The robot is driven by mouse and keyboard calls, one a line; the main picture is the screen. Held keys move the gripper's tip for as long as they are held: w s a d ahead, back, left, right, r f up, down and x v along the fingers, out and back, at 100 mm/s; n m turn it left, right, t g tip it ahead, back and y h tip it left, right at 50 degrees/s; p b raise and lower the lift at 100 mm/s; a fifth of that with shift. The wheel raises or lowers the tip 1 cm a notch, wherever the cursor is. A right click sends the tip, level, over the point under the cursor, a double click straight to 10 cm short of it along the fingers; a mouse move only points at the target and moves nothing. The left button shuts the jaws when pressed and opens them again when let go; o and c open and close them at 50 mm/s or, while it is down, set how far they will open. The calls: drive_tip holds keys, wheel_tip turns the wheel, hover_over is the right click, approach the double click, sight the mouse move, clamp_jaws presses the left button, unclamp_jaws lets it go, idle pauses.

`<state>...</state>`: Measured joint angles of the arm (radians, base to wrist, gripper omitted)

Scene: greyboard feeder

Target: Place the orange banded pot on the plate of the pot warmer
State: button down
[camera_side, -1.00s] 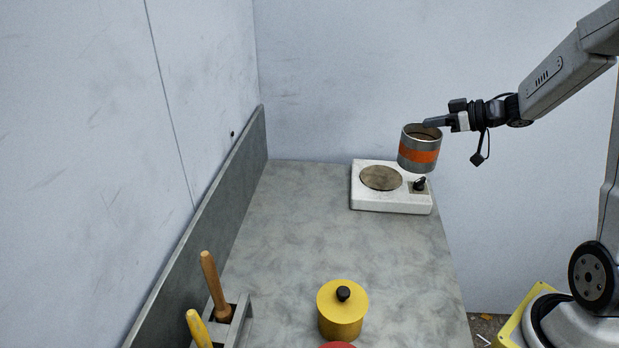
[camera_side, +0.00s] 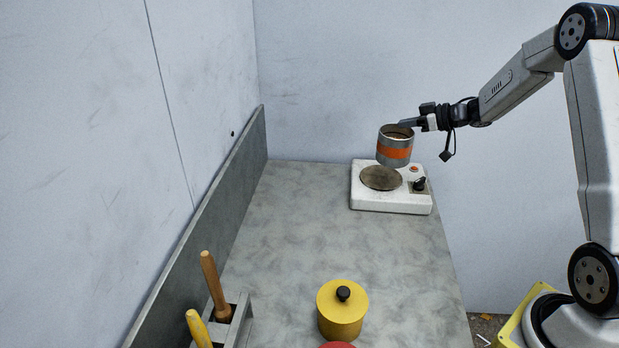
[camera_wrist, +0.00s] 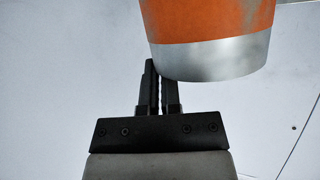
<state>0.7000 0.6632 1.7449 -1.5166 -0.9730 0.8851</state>
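The orange banded pot (camera_side: 395,152) is a grey metal pot with an orange band. It hangs upright in the air above the back of the pot warmer (camera_side: 362,200), apart from it. My gripper (camera_side: 405,124) is shut on the pot's rim at its right side. The wrist view shows the pot's orange band and metal bottom edge (camera_wrist: 215,58) close to my gripper (camera_wrist: 155,80); the fingers are nearly together, their grip on the rim hidden there. The warmer's round brown plate (camera_side: 381,179) is bare, lower and slightly left of the pot. The warmer has a black knob at its right.
A yellow lidded pot (camera_side: 342,312) stands at the front of the grey counter (camera_side: 300,235), with a red thing (camera_side: 338,346) cut off below it. A grey holder (camera_side: 240,320) with handled tools is at front left. The middle counter is clear.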

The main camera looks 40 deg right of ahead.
drive_tip(key=shift+w+d+f, duration=0.2)
drive_tip(key=shift+w+f, duration=0.4)
drive_tip(key=shift+f, duration=0.1)
drive_tip(key=shift+w+d+f, duration=0.25)
drive_tip(key=shift+w+f, duration=0.3)
drive_tip(key=shift+f, duration=0.2)
drive_tip(key=shift+w+d+f, duration=0.2)
drive_tip(key=shift+w+f, duration=0.4)
drive_tip(key=shift+f, duration=0.1)
drive_tip(key=shift+w+d+f, duration=0.1)
drive_tip(key=shift+w+f, duration=0.1)
drive_tip(key=shift+f, duration=1.6)
drive_tip(key=shift+f, duration=0.15)
drive_tip(key=c, duration=0.8)
unclamp_jaws()
